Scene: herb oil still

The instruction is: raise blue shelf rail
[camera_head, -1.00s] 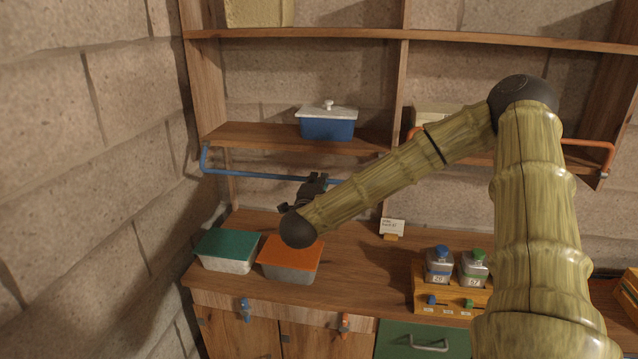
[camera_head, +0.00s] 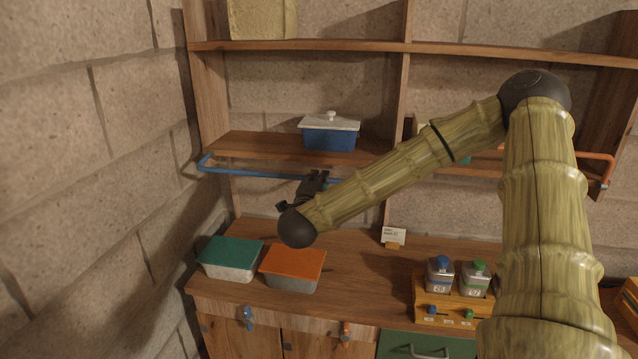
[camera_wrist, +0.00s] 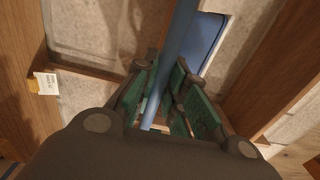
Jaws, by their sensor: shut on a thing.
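The blue shelf rail (camera_head: 250,173) runs along the front of the left shelf, close to the height of its front edge. Its left end bends back towards the shelf; its right part is hidden behind my gripper and arm. My gripper (camera_head: 312,182) is shut on the rail, right of its visible stretch. In the wrist view the blue rail (camera_wrist: 180,35) passes between the green-padded fingers of my gripper (camera_wrist: 168,85).
A blue box with a white lid (camera_head: 329,133) stands on the shelf above the rail. Green-lidded (camera_head: 230,252) and orange-lidded (camera_head: 294,263) containers sit on the counter below. Labelled bottles (camera_head: 439,273) stand in a wooden rack. An orange rail (camera_head: 592,156) fronts the right shelf.

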